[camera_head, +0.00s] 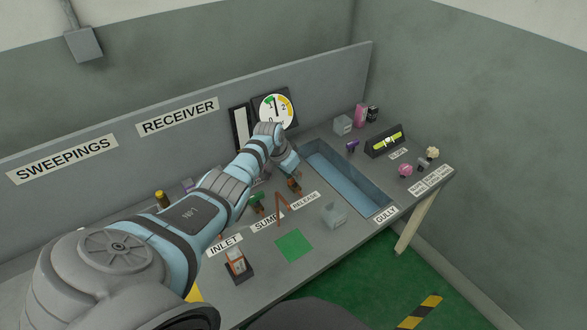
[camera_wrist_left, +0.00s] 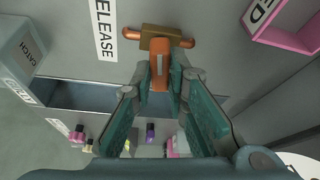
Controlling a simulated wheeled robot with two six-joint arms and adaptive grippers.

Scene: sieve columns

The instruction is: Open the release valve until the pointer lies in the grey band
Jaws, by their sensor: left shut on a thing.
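The release valve has a brass body with orange pipe ends and an orange lever (camera_wrist_left: 160,78). In the head view the valve (camera_head: 294,186) sits behind the RELEASE label (camera_head: 305,201), partly hidden by my gripper. My left gripper (camera_head: 289,173) reaches down to it. In the left wrist view the fingertips (camera_wrist_left: 166,80) are on either side of the lever, shut on it. The round white gauge (camera_head: 274,110) stands behind my left wrist, its lower edge partly covered. Its dark pointer stands nearly upright between a green band and a yellow band. I cannot make out a grey band. My right gripper is not in view.
The blue-lined gully (camera_head: 345,178) opens right of the valve. A clear catch box (camera_head: 334,214) stands in front, beside a green square (camera_head: 294,246). Another valve with a green handle (camera_head: 257,203) is close on the left. A level (camera_head: 385,141) and knobs (camera_head: 405,170) are farther right.

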